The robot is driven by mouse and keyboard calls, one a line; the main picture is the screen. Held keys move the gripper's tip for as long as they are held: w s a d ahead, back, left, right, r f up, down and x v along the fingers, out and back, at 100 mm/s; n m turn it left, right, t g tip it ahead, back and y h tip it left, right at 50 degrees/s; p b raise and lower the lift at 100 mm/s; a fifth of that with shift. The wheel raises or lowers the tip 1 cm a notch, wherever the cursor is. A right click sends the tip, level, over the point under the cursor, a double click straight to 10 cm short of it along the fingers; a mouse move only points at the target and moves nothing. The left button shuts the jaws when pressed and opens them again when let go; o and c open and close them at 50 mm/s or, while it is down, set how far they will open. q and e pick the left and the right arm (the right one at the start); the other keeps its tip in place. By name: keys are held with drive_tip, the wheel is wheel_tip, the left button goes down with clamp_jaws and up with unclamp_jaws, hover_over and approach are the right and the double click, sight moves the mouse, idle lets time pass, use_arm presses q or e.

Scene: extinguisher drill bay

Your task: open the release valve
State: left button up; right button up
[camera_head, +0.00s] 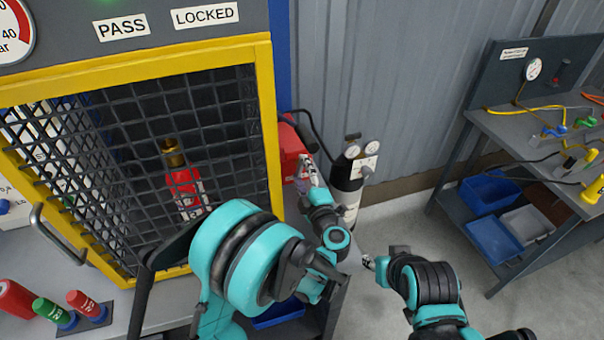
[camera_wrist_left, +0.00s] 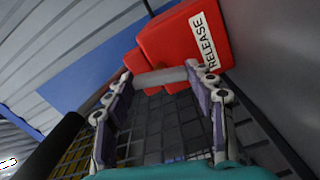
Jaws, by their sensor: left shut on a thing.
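The release valve is a red box (camera_head: 289,152) on the right side of the yellow-framed cage in the head view. In the left wrist view its red body (camera_wrist_left: 185,38) carries a white RELEASE label (camera_wrist_left: 204,41). My left gripper (camera_head: 308,172) is at the box's right side. In the wrist view its two fingers (camera_wrist_left: 163,82) are shut on a light grey bar (camera_wrist_left: 160,76), the valve's handle, in front of the red body. The fingers partly hide the bar's ends. My right gripper (camera_head: 371,263) is low in the middle, away from the valve; its jaws are too small to read.
The mesh cage (camera_head: 262,130) holds a red extinguisher (camera_head: 184,190). A black and white cylinder (camera_head: 347,185) with gauges stands just right of the valve. A workbench (camera_head: 510,135) with blue bins (camera_head: 489,193) is at the far right. Floor between is clear.

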use_arm(q)
drive_tip(key=shift+n+b, duration=0.4)
drive_tip(key=shift+n, duration=1.1)
drive_tip(key=o, duration=1.2)
drive_tip(key=shift+c, duration=0.2)
drive_tip(key=v, duration=1.2)
